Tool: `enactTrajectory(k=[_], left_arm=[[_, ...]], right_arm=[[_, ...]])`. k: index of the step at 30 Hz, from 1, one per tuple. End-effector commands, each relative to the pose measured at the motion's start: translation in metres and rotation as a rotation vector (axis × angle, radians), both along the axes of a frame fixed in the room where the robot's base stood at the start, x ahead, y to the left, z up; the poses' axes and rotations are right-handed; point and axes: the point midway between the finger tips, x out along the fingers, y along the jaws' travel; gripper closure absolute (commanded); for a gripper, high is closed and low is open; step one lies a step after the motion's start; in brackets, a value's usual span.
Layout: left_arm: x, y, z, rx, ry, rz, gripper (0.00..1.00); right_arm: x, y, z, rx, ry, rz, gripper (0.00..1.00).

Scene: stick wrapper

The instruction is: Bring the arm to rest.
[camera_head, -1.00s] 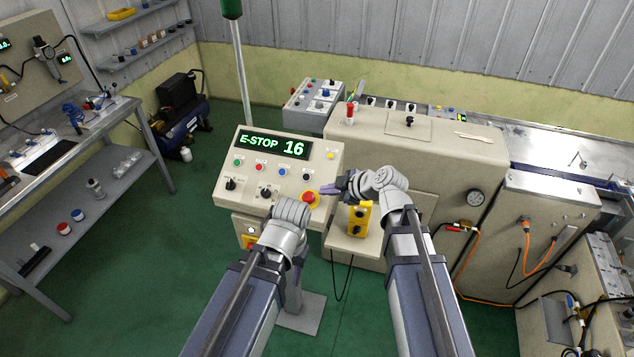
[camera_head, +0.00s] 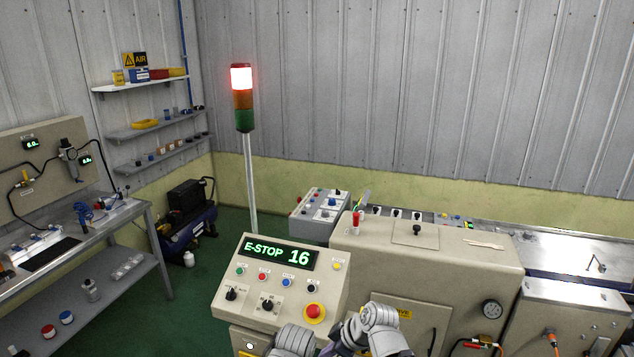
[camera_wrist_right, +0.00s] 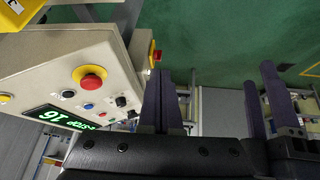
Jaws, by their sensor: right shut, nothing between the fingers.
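My right gripper (camera_wrist_right: 166,90) shows in the right wrist view with its dark fingers together and nothing between them. In the head view its arm (camera_head: 380,320) is at the bottom edge, below and right of the red emergency-stop button (camera_head: 313,311); the fingers are apart from the button. The button also shows on the panel in the right wrist view (camera_wrist_right: 90,80). My left arm's wrist (camera_head: 293,342) is at the bottom edge of the head view, its fingers out of that frame. Another pair of dark fingers (camera_wrist_right: 266,95), apparently my left gripper, shows in the right wrist view; its opening is unclear.
The control panel (camera_head: 230,312) reads "E-STOP 16". The signal tower (camera_head: 242,100) has its top red light lit. The beige machine (camera_head: 440,262) stands close at the right. A workbench (camera_head: 150,212) is at the left, with green floor between it and the panel.

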Motion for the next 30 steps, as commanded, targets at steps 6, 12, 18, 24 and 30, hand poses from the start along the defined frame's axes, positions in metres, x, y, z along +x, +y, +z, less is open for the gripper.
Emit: enactTrajectory(k=[6,12,18,24,30], left_arm=[[0.0,0.0,-0.052,0.001,0.0,-0.005,0.54],[0.0,0.0,-0.074,0.002,0.0,-0.008,0.54],[0.0,0.0,-0.081,0.001,-0.001,-0.009,0.54],[0.0,0.0,-0.08,0.002,0.0,-0.009,0.54],[0.0,0.0,-0.08,0.002,0.0,-0.009,0.54]], right_arm=[[-0.072,-0.005,-0.081,-0.197,0.331,-0.334,1.0],[-0.109,-0.023,-0.108,-0.362,0.443,-0.643,1.0],[-0.123,-0.032,-0.114,-0.431,0.46,-0.797,1.0],[-0.123,-0.033,-0.113,-0.436,0.462,-0.816,1.0],[-0.123,-0.033,-0.113,-0.436,0.461,-0.813,1.0]])
